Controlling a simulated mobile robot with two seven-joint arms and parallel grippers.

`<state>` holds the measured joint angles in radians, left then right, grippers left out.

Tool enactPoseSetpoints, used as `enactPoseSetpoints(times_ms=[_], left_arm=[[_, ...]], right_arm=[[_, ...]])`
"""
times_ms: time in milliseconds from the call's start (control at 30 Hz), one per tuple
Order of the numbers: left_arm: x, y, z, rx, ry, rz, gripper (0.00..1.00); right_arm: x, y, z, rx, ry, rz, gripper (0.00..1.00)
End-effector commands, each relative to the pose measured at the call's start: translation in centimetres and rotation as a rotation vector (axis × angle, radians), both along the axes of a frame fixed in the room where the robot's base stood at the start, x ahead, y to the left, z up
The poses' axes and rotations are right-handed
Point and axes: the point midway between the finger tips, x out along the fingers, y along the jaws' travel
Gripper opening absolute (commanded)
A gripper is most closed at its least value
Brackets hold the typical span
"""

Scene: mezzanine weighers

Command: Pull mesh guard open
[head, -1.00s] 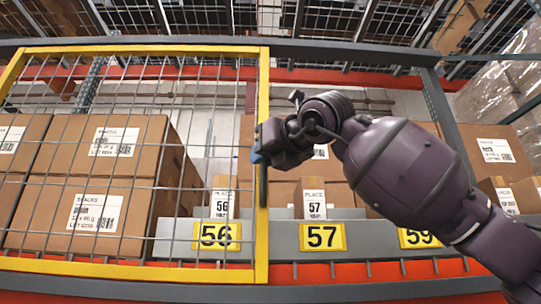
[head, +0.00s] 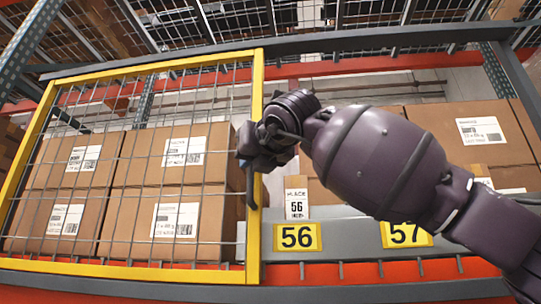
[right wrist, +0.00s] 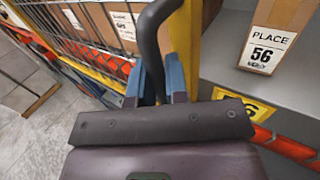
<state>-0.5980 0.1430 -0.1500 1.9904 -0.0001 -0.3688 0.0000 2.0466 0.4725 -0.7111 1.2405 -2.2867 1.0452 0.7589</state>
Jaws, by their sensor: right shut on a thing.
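The mesh guard (head: 256,110), a yellow frame with grey wire mesh, covers the left part of the shelf bay in the head view. A dark upright handle (head: 250,190) is on its right post. My right gripper (head: 249,160) is at this handle. In the right wrist view the blue fingertips (right wrist: 154,80) stand on either side of the curved dark handle (right wrist: 150,35), shut on it. The guard's yellow frame (right wrist: 184,35) shows just behind. My left gripper is in neither view.
Brown cartons (head: 150,225) stand behind the mesh. Right of the guard are the yellow 56 label (head: 298,237), the 57 label (head: 407,234) and a PLACE 56 card (head: 297,204). More cartons (head: 475,130) stand at right. A dark rail (head: 330,48) crosses above.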

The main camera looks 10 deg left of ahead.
Motion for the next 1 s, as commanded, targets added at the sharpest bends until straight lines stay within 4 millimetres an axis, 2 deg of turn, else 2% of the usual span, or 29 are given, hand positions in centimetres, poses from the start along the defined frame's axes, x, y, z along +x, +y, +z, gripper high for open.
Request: enactPoseSetpoints(times_ms=[433, 467, 600, 1000], left_arm=[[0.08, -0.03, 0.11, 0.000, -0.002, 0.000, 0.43], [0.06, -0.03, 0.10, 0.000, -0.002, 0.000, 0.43], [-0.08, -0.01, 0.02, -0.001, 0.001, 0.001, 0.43], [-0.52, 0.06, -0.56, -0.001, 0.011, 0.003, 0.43]], right_arm=[[-0.05, 0.54, 0.08, 0.001, -0.002, 0.001, 0.00], [-0.05, 0.54, 0.08, 0.001, -0.002, 0.001, 0.16], [-0.03, 0.52, 0.07, 0.001, -0.002, 0.000, 0.38], [-0.54, 0.06, -0.03, 0.001, -0.002, 0.000, 0.38]])
